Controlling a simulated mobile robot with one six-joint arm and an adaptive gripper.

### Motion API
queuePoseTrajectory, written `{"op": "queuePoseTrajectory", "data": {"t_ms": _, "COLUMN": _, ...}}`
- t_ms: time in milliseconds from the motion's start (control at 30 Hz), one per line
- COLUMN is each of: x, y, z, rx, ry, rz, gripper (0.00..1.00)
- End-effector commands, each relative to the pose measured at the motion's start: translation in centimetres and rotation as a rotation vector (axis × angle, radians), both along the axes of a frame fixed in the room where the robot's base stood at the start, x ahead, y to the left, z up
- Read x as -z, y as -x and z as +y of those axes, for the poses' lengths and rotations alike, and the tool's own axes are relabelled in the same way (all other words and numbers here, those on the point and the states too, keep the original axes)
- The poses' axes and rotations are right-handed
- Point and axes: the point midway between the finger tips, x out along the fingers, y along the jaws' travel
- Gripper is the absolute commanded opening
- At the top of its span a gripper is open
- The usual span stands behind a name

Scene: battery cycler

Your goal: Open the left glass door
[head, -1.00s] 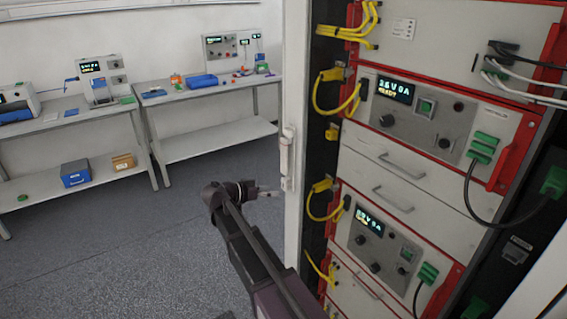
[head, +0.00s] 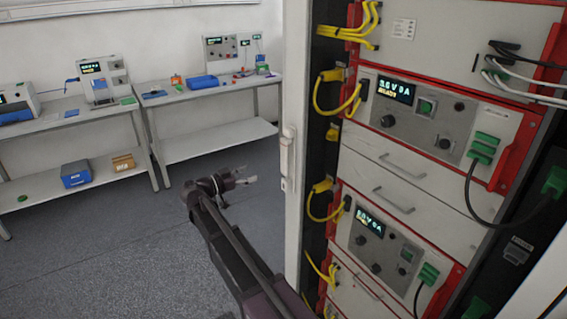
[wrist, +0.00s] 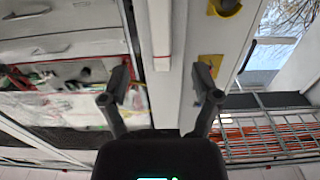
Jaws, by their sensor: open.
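A tall white door frame (head: 297,100) stands upright at the left edge of the equipment cabinet, with a white handle (head: 287,160) on its left side. Its glass cannot be made out, and I cannot tell how far the door is turned. My gripper (head: 246,180) is left of the handle, a little lower in the picture and apart from it. In the wrist view my gripper (wrist: 160,88) is open, with nothing held between its spread fingers. A pale upright bar (wrist: 160,35) shows ahead between them; it looks like the handle.
The cabinet holds red-edged cycler units (head: 425,115) with yellow cables (head: 345,108) close behind the frame. Two workbenches (head: 215,88) with instruments stand at the back left. The grey floor (head: 90,250) at the left is clear.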

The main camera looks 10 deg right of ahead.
Motion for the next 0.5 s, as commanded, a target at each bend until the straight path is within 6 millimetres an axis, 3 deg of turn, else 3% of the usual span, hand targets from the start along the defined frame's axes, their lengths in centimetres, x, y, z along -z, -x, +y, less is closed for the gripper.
{"op": "queuePoseTrajectory", "data": {"t_ms": 267, "x": 0.0, "y": -0.7, "z": -1.7, "rx": 0.002, "ry": -0.001, "rz": 0.001, "gripper": 0.80}}
{"op": "queuePoseTrajectory", "data": {"t_ms": 500, "x": 0.0, "y": -1.9, "z": -4.7, "rx": 0.002, "ry": -0.001, "rz": 0.001, "gripper": 0.80}}
